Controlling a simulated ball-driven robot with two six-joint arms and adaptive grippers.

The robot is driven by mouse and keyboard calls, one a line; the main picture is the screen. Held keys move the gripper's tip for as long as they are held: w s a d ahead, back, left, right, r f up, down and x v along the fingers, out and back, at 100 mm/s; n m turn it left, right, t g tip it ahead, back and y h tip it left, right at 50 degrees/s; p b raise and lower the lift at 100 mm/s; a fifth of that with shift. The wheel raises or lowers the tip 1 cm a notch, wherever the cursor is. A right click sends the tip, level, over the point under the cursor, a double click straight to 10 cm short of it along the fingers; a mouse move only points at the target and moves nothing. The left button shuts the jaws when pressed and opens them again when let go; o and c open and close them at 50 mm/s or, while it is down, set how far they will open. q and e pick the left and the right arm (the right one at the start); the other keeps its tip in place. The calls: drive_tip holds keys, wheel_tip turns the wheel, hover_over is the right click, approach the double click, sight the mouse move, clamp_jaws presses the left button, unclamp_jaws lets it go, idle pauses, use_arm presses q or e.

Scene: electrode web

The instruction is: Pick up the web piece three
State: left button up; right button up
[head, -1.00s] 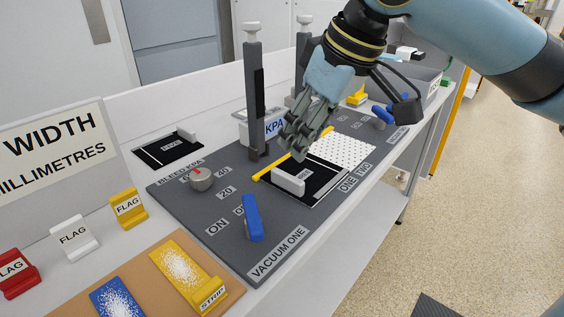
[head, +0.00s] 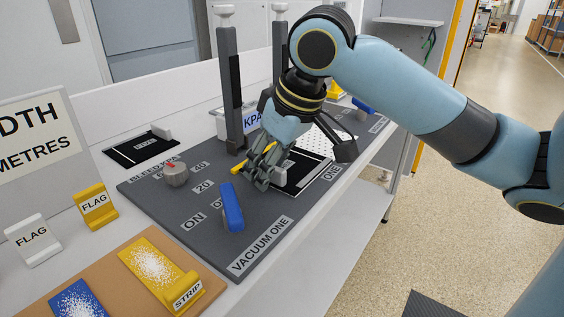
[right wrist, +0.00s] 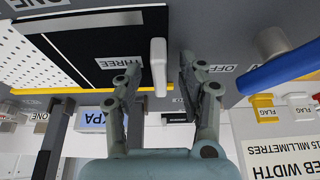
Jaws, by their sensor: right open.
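Web piece three (right wrist: 98,45) is a black sheet with a white THREE label, lying flat on the grey board. An upright white tab (right wrist: 158,62) stands at its edge. In the head view the black sheet (head: 312,178) shows partly behind my right gripper (head: 262,178). My right gripper is open and low over the board. In the right wrist view its fingers (right wrist: 160,70) stand on either side of the tab, apart from each other. I cannot tell whether either finger touches the tab. My left gripper is not in view.
A white perforated plate (head: 326,138) and a yellow bar (head: 239,168) adjoin the sheet. A blue lever (head: 231,208), a grey knob (head: 175,174) and a tall dark post (head: 231,95) stand nearby. Flags and strips lie at the left front.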

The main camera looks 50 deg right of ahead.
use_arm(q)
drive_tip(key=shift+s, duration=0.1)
use_arm(e)
clamp_jaws()
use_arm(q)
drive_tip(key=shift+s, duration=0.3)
use_arm(e)
drive_tip(key=shift+r, duration=0.15)
drive_tip(key=shift+r, duration=0.25)
wheel_tip(320, 180, up, 4)
drive_tip(key=shift+p, duration=0.95)
wheel_tip(320, 180, up, 2)
drive_tip(key=p, duration=0.2)
hover_over(289, 167)
use_arm(q)
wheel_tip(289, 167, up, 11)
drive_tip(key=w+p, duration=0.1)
drive_tip(key=p, duration=0.6)
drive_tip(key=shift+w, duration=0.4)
use_arm(e)
drive_tip(key=d+r, duration=0.4)
drive_tip(key=d, duration=0.2)
drive_tip(key=shift+w+d+r, duration=0.15)
drive_tip(key=shift+d, duration=0.15)
